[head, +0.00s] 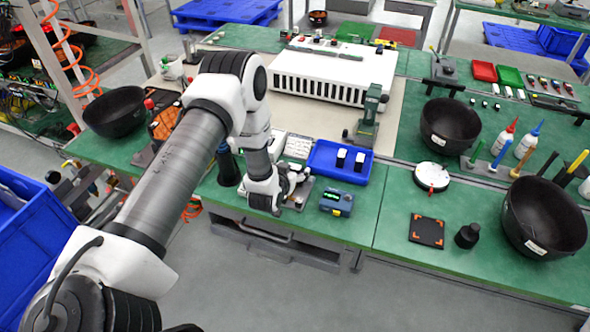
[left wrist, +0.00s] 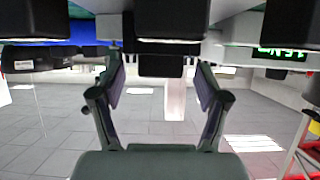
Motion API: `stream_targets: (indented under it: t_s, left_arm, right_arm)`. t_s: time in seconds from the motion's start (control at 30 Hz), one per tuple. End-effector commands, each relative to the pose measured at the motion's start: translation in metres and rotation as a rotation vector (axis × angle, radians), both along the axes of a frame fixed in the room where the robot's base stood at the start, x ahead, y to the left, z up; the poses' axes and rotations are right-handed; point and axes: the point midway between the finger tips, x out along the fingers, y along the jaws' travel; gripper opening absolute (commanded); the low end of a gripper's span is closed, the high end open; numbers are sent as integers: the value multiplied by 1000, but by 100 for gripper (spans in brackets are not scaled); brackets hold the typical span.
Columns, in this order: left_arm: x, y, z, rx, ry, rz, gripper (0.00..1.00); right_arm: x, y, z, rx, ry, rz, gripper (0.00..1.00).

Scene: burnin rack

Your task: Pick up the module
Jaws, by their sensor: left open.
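Two small modules (head: 350,159), black with white faces, stand in a blue tray (head: 322,170) near the front edge of the green bench. My left gripper (head: 287,192) is just left of the tray, low over the bench's front edge; its fingers are small and partly hidden in the head view. In the left wrist view the two fingers of the left gripper (left wrist: 160,75) are spread apart. A dark block (left wrist: 160,65) shows between their tips, and I see no finger touching it. Larger dark blocks fill the top of that view. My right gripper is not in view.
A blue-grey device (head: 336,203) sits right of my left gripper. A dark cylinder (head: 228,165) stands behind my forearm. A green stand (head: 368,115) rises behind the tray. Black bowls (head: 450,125) and a white round dial (head: 431,177) lie farther right.

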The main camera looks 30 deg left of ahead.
Motion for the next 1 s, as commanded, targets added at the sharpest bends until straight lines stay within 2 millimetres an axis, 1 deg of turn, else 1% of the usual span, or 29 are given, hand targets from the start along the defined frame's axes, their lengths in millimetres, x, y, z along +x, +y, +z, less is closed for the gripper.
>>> stream_targets:
  t_s: [0.1,0.17,0.2,0.27,0.3,0.6,0.73,0.87,1.0]
  left_arm:
    - [0,0,0,0,0,0,75]
    - [0,0,0,0,0,0,54]
    - [0,0,0,0,0,0,40]
    - [0,0,0,0,0,0,18]
    - [-1,0,0,0,1,0,10]
    - [-1,0,0,0,1,0,10]
    - [0,0,5,0,-1,0,10]
    - [0,0,16,-1,-1,0,10]
    - [0,0,36,-1,-3,1,10]
  right_arm:
    - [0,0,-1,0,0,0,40]
    - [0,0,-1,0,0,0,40]
    - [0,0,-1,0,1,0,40]
    - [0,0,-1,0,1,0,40]
    - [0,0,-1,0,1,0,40]
    - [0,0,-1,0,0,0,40]
    - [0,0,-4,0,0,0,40]
    - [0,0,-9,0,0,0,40]
    - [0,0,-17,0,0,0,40]
